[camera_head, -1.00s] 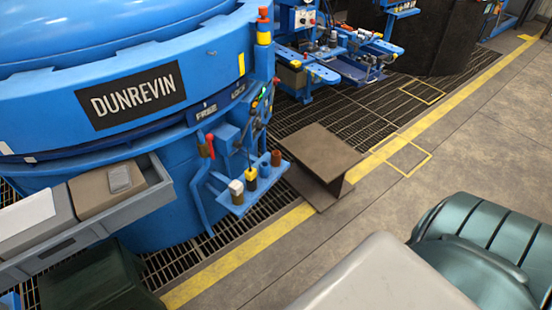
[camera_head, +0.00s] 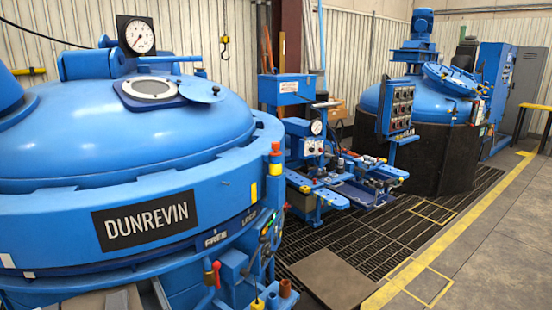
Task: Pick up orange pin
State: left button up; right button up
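A brown-orange cylinder (camera_head: 285,288) stands low on the side of the blue furnace marked DUNREVIN (camera_head: 165,215), near the bottom edge of the view. It may be the orange pin; its lower end is hard to make out. A yellow-and-dark pin (camera_head: 258,303) is beside it, cut off by the bottom edge. Higher up, an orange-topped piece with a yellow band (camera_head: 275,158) is fixed at the furnace rim. Neither of my grippers is in view.
A brown flat-topped step (camera_head: 330,279) stands on the dark floor grating (camera_head: 375,240). A blue workbench (camera_head: 320,195) and a second furnace (camera_head: 440,115) stand behind. The grey floor right of the yellow line (camera_head: 460,235) is clear.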

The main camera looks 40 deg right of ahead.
aim_at(275, 146)
jog(key=i+l, duration=0.1)
jog(key=l, duration=0.35)
jog(key=i+l, duration=0.1)
jog(key=l, duration=0.3)
jog(key=i+l, duration=0.1)
jog(key=l, duration=0.35)
jog(key=i+l, duration=0.15)
jog(key=l, duration=0.25)
jog(key=i+l, duration=0.1)
jog(key=l, duration=0.35)
jog(key=i+l, duration=0.1)
jog(key=l, duration=0.3)
jog(key=z, duration=0.05)
